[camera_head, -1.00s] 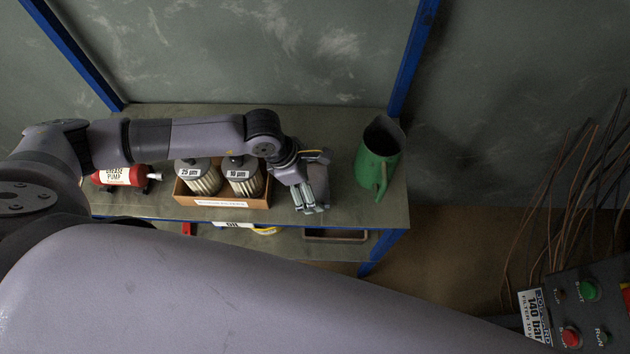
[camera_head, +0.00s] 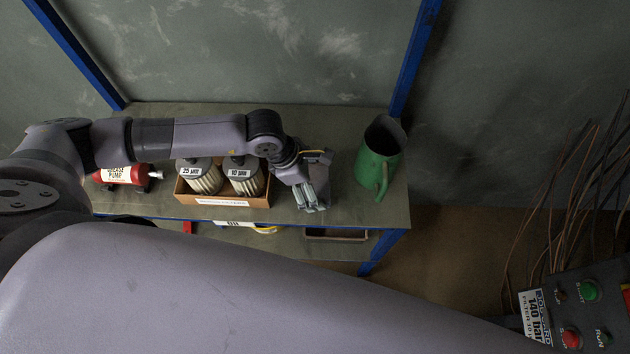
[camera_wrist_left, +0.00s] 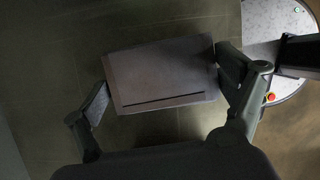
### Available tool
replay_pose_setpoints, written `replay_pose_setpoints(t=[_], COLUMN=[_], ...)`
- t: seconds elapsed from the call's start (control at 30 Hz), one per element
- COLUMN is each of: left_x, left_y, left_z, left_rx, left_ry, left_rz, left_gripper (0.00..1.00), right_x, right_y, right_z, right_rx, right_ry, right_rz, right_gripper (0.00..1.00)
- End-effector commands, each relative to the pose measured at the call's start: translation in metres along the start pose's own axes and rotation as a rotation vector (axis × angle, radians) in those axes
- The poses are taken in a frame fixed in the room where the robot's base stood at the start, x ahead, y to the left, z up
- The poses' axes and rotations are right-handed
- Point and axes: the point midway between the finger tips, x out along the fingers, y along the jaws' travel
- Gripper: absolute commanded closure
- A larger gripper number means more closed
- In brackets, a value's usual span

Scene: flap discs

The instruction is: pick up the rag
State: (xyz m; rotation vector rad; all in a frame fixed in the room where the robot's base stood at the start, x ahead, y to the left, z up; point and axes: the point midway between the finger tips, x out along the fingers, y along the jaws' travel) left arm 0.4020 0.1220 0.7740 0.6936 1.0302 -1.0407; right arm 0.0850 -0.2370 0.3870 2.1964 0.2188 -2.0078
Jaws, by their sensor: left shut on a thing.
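The rag (camera_wrist_left: 165,66) shows in the left wrist view as a flat, folded, brownish-grey rectangle with a dark line along its lower edge. In the head view, my left gripper (camera_head: 313,203) points down over the front part of the bench, between the filter box and the green jug. The rag cannot be made out there behind the fingers. My right gripper is not in view.
A cardboard box (camera_head: 222,201) with two filters stands just left of the gripper. A green jug (camera_head: 378,160) stands close on its right. A red grease pump (camera_head: 122,174) lies at the bench's left. The bench top (camera_head: 340,118) behind is clear. A control panel (camera_head: 590,310) is at lower right.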

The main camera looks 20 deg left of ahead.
Motion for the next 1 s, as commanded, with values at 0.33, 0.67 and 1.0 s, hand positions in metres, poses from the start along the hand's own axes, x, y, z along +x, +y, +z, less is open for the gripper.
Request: replay_pose_setpoints(t=[0.33, 0.67, 1.0], left_x=[-0.025, -0.108, -0.172], left_y=[0.001, 0.001, 0.000], left_z=[0.011, 0.045, 0.072], left_rx=[0.001, 0.005, 0.002], left_ry=[-0.004, -0.004, -0.001], left_rz=[0.002, 0.007, 0.003], left_gripper=[0.36, 0.36, 0.36], right_x=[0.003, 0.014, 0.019], right_y=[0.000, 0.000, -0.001], right_z=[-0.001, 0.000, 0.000], right_rx=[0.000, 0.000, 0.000], right_ry=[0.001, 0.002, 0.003], right_rz=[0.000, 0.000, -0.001], right_gripper=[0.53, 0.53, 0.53])
